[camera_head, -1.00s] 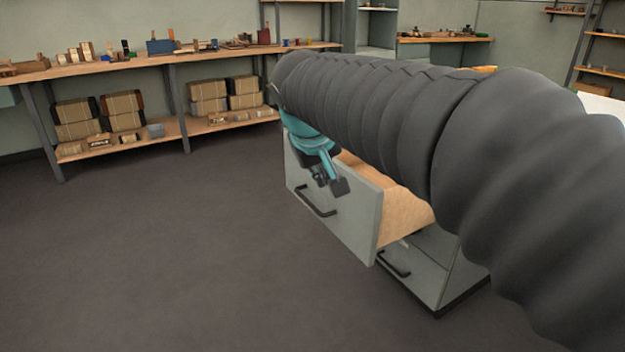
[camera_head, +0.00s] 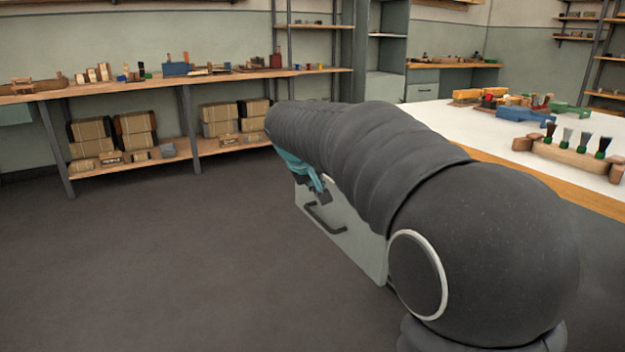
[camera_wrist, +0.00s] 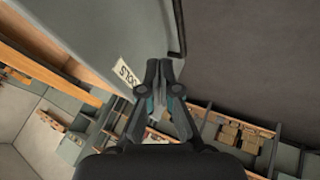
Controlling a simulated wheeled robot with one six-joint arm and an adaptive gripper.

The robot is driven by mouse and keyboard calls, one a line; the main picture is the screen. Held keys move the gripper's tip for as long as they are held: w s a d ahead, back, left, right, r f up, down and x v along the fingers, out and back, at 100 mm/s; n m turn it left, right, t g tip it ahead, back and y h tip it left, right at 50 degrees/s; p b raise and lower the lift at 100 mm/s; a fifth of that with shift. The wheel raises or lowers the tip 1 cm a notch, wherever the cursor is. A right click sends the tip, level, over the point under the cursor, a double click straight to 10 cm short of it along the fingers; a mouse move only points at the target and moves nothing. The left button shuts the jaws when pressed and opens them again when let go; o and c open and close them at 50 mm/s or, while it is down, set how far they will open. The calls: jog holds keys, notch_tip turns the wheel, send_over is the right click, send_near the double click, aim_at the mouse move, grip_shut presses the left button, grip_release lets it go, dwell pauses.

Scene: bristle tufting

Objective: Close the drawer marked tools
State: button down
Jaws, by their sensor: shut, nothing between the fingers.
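The drawer's grey front (camera_head: 350,232) with its dark bar handle (camera_head: 322,218) shows below my arm in the head view. My arm hides its top edge and inside, so how far it stands open cannot be told there. In the wrist view the grey front (camera_wrist: 115,28) carries a white label (camera_wrist: 127,72), partly covered, with letters that look like the end of "TOOLS". The handle (camera_wrist: 181,28) runs along its right edge. My gripper (camera_wrist: 158,68) is shut and empty, its tips over the front between label and handle; contact cannot be told. It also shows in the head view (camera_head: 322,190).
A white-topped workbench (camera_head: 450,124) with brushes and blocks stands at the right. A long wooden shelf unit (camera_head: 120,87) with boxes below lines the back wall. The dark floor (camera_head: 190,265) left of the drawer is clear.

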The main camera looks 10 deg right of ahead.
aim_at(337, 195)
jog(key=shift+w+d+f, duration=0.15)
jog(key=shift+w+d, duration=0.15)
jog(key=shift+d, duration=0.4)
jog(key=shift+w+d+f, duration=0.2)
jog(key=shift+w+d, duration=0.1)
jog(key=shift+d, duration=0.45)
jog(key=shift+w+d+f, duration=0.15)
jog(key=shift+w+d, duration=0.15)
jog(key=shift+d, duration=0.4)
